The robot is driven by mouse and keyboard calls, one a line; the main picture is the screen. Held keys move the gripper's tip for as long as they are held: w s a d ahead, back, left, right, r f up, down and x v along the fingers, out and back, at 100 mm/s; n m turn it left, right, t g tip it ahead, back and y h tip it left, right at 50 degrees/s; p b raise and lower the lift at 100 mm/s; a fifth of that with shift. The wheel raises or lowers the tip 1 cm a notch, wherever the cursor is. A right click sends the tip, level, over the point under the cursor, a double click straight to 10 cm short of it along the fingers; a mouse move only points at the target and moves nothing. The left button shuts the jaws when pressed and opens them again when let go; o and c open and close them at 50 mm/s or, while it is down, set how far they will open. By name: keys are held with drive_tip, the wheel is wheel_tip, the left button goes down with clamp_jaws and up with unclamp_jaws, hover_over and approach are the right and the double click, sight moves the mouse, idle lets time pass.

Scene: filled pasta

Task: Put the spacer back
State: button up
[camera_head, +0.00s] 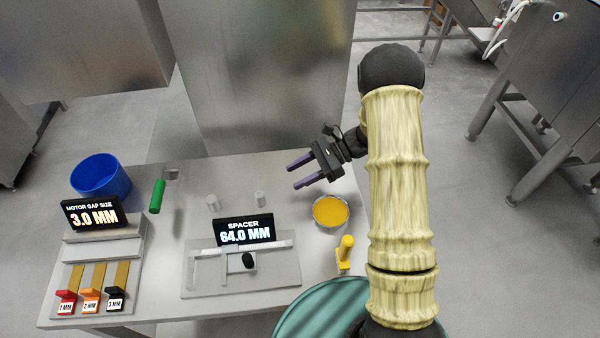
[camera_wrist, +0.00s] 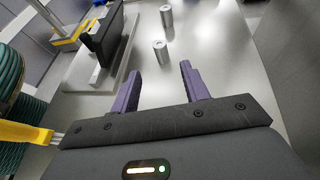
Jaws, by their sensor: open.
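Two small silver cylinders stand upright on the steel table behind the spacer gauge, and I cannot tell which is the spacer. One is at the left (camera_head: 212,202) and the other at the right (camera_head: 259,199). Both show in the wrist view, a nearer one (camera_wrist: 160,52) and a farther one (camera_wrist: 166,17). The spacer gauge (camera_head: 200,272) has a black display (camera_head: 244,232) reading "SPACER 64.0 MM". My gripper (camera_head: 294,176) is open and empty, with purple fingers, at the table's right side. In the wrist view the nearer cylinder stands beyond my open fingers (camera_wrist: 160,72), apart from them.
A bowl of yellow filling (camera_head: 331,211) and a yellow-handled tool (camera_head: 345,250) stand at the right. At the left are a blue bucket (camera_head: 100,178), a green cylinder (camera_head: 157,196), and a motor gap display (camera_head: 94,214) reading 3.0 MM, with red, orange and black labelled pieces (camera_head: 90,300).

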drive_tip(key=shift+s+r, duration=0.1)
drive_tip(key=shift+s+d+r+n+h, duration=0.1)
drive_tip(key=shift+s+r+n+h, duration=0.05)
drive_tip(key=shift+s+n+h, duration=0.2)
drive_tip(key=s+d+r+n+t+h, duration=0.5)
drive_tip(key=s+d+r+n+h, duration=0.3)
drive_tip(key=s+d+n+h, duration=0.3)
drive_tip(key=s+n+h, duration=0.1)
drive_tip(key=s+n, duration=0.1)
drive_tip(key=n, duration=0.1)
drive_tip(key=shift+r+t, duration=0.4)
drive_tip(key=shift+w+d+n, duration=0.1)
drive_tip(key=shift+n, duration=0.15)
